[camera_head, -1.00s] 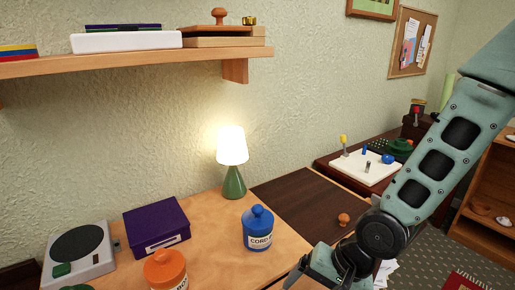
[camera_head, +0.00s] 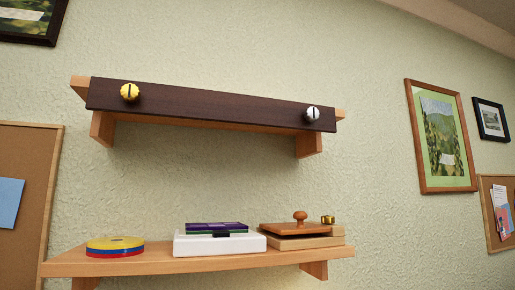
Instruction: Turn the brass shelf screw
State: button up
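The brass shelf screw (camera_head: 130,92) is a round, yellow, ridged knob with a dark slot that looks near upright. It sits at the left end of the dark front board (camera_head: 215,104) of the upper shelf. A similar silver screw (camera_head: 313,114) with a slot sits at the right end of the same board. My gripper and arm are out of view now, so I cannot see whether the gripper is open or shut.
A lower shelf (camera_head: 190,266) holds stacked coloured discs (camera_head: 115,247), a white box (camera_head: 219,244) with dark items on top, and wooden boxes (camera_head: 303,240) with a knob and a small brass piece. A corkboard (camera_head: 30,170) hangs left; framed pictures (camera_head: 443,140) hang right.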

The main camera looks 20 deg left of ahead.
aim_at(130, 92)
jog(key=u, duration=1.55)
